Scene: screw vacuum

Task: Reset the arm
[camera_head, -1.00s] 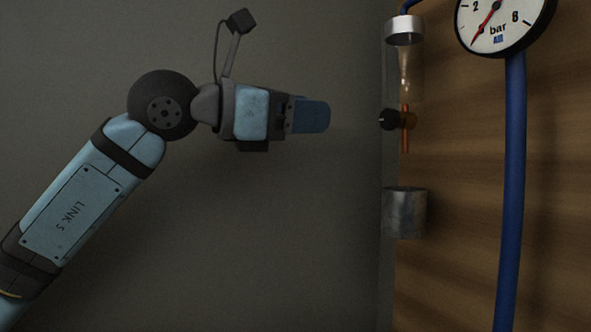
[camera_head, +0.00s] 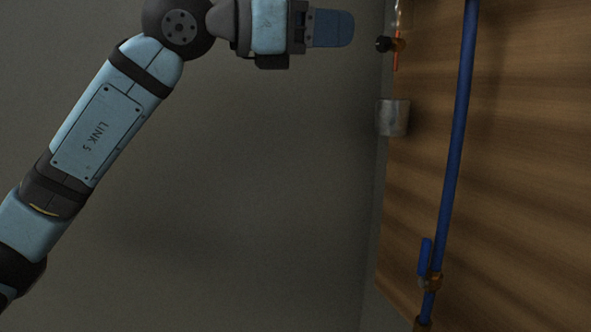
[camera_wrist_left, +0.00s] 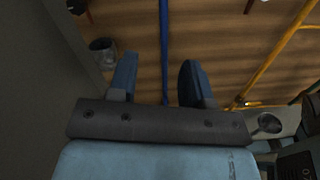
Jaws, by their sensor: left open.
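My left gripper (camera_head: 332,28) is at the top of the head view, its blue fingers pointing right toward the wooden panel. It is apart from the panel's fittings. In the left wrist view its two fingers (camera_wrist_left: 158,80) are spread with nothing between them. The blue pipe (camera_wrist_left: 164,50) on the panel shows beyond the gap. My left arm comes in from the lower left of the head view. My right gripper is not in view.
The wooden panel (camera_head: 500,190) carries a blue pipe (camera_head: 455,150) with a blue-handled valve (camera_head: 426,258). Yellow pipes (camera_wrist_left: 275,60) show in the wrist view. Space below the left arm looks clear.

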